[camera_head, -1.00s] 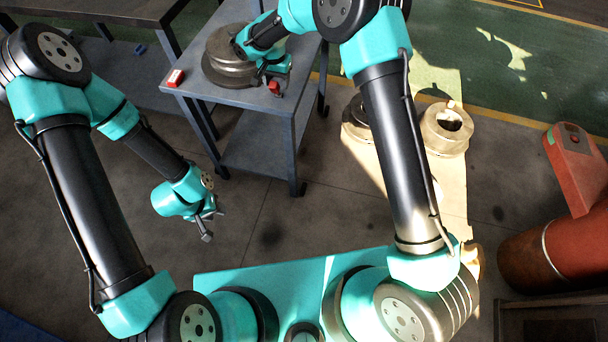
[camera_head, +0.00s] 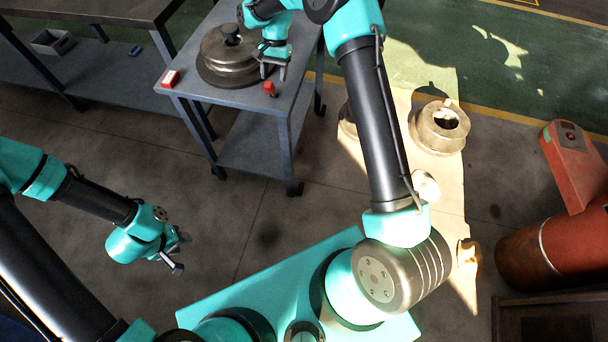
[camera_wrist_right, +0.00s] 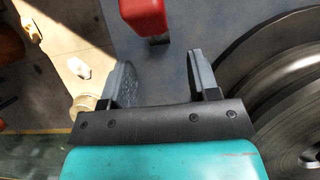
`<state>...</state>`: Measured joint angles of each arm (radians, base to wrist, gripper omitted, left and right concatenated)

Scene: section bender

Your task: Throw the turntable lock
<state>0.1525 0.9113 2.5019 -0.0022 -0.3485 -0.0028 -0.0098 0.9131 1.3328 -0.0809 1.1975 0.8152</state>
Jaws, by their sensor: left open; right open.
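The dark stepped round turntable assembly (camera_head: 226,72) sits on a grey wheeled cart (camera_head: 190,84). A small red block on a post (camera_head: 270,88), perhaps the lock, stands at the cart's front right edge; it also shows in the right wrist view (camera_wrist_right: 145,18), beyond and between the finger lines. My right gripper (camera_head: 273,70) is open and empty just behind the red block, to the right of the turntable. In the wrist view its two fingers (camera_wrist_right: 160,72) are apart with bare cart top between them. My left gripper (camera_head: 178,258) is open and empty over the floor, far from the cart.
A red and white block (camera_head: 171,78) sits at the cart's left corner. Metal rings (camera_head: 440,128) rest on a pale surface to the right. A dark bench (camera_head: 90,12) is at back left.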

